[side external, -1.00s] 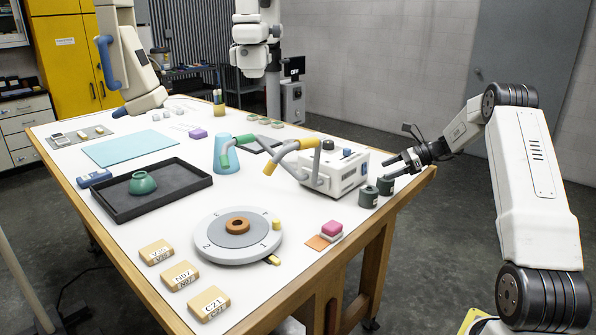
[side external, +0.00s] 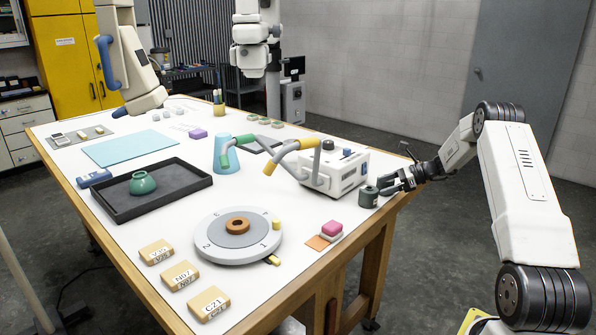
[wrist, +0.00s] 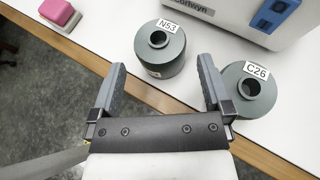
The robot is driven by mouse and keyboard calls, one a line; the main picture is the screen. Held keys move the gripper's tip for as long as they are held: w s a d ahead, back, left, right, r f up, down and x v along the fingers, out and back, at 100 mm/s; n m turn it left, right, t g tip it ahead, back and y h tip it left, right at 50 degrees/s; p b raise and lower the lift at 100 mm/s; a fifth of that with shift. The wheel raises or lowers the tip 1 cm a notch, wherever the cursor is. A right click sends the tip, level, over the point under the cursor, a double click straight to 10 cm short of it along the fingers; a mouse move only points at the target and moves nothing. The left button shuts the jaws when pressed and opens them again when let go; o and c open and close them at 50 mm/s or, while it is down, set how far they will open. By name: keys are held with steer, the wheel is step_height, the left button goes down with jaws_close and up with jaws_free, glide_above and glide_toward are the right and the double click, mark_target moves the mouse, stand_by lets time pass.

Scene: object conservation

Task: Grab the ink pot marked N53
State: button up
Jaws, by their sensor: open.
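Two dark green-grey ink pots stand upright near the table edge beside the white machine. In the wrist view, the pot marked N53 (wrist: 160,50) is just beyond the fingertips, roughly in line with the gap between them. The pot marked C26 (wrist: 248,90) stands to the right, close against the outside of the right finger. My gripper (wrist: 160,64) is open and empty. In the side view, the N53 pot (side external: 368,197) shows in front of my gripper (side external: 382,186). The C26 pot is mostly hidden behind my gripper there.
The white machine (side external: 340,172) stands just behind the pots. A pink eraser-like block (side external: 333,228) sits left of them near the edge. A round numbered turntable (side external: 212,248) and wooden label blocks (side external: 208,303) lie farther left.

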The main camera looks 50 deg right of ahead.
mark_target(373, 188)
steer(key=shift+w+a+f, duration=0.1)
steer(key=shift+w, duration=0.1)
steer(key=shift+x, duration=2.55)
steer(key=c, duration=1.1)
